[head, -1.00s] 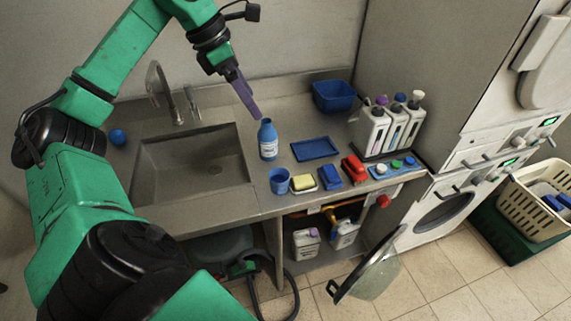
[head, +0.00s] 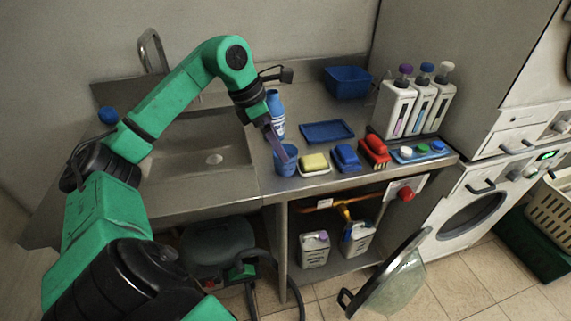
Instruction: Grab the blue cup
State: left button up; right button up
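The blue cup (head: 288,167) stands upright on the steel counter, left of the yellow sponge. My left gripper (head: 283,156) reaches down to the cup from above, its purple-grey fingers at the cup's rim. The fingers overlap the near side of the opening, and I cannot tell whether they are inside it, around the wall or just in front. The gap between them does not show clearly. My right gripper is not in view.
A blue bottle (head: 276,118) stands just behind the cup, partly hidden by my arm. The yellow sponge (head: 314,162), a blue sponge (head: 346,156) and a red brush (head: 374,151) lie to the right. A blue tray (head: 327,132) lies behind; the sink (head: 190,180) is left.

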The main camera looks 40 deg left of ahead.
aim_at(288, 169)
pick_arm(q)
jog(key=p+x, duration=0.1)
jog(key=x, duration=0.4)
jog(key=shift+d+f, duration=0.2)
jog(key=shift+d, duration=0.05)
jog(key=c, duration=1.4)
jog(key=shift+o, duration=0.2)
jog(key=shift+r, duration=0.1)
jog(key=shift+r, duration=0.1)
